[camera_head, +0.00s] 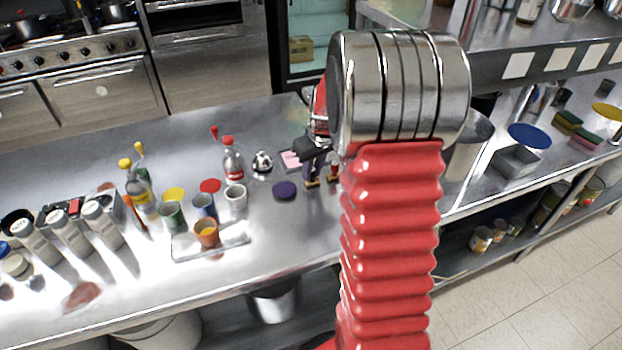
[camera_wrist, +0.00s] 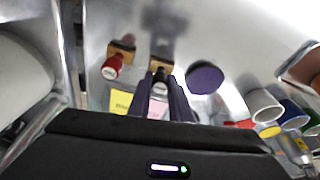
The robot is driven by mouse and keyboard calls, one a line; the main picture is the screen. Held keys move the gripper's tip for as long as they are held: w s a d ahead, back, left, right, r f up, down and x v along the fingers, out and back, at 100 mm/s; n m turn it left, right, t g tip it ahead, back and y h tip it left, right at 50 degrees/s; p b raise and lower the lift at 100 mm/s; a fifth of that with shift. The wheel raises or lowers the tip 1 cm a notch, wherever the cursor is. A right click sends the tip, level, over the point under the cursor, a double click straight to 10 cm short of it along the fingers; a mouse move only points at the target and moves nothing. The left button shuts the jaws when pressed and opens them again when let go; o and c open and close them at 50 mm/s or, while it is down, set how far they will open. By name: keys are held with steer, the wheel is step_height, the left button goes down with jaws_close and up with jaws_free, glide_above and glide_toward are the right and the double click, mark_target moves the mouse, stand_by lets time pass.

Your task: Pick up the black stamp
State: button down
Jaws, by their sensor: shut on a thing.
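The black stamp has a dark handle and a wooden base; it shows in the wrist view (camera_wrist: 160,73) between my fingertips. In the head view its wooden base (camera_head: 312,184) shows under my gripper (camera_head: 314,172). In the wrist view my gripper (camera_wrist: 160,88) has its dark fingers shut on the stamp's handle, with the base beyond the tips. The fingers hide part of the handle. I cannot tell whether the base touches the counter.
A red stamp (camera_wrist: 114,65) stands close to the left in the wrist view. A dark purple disc (camera_wrist: 204,77) lies to the right. Yellow and pink notes (camera_wrist: 121,102) lie by the fingers. Cups (camera_wrist: 263,106) stand farther right. A bottle (camera_head: 232,160) stands left in the head view.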

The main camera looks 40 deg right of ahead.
steer(key=shift+r, duration=0.1)
step_height(320, 180, up, 10)
steer(key=shift+f, duration=0.1)
stand_by(0.5)
steer(key=c, duration=2.1)
jaws_free()
jaws_close()
steer(key=shift+c, duration=0.6)
jaws_free()
steer(key=shift+c, duration=1.2)
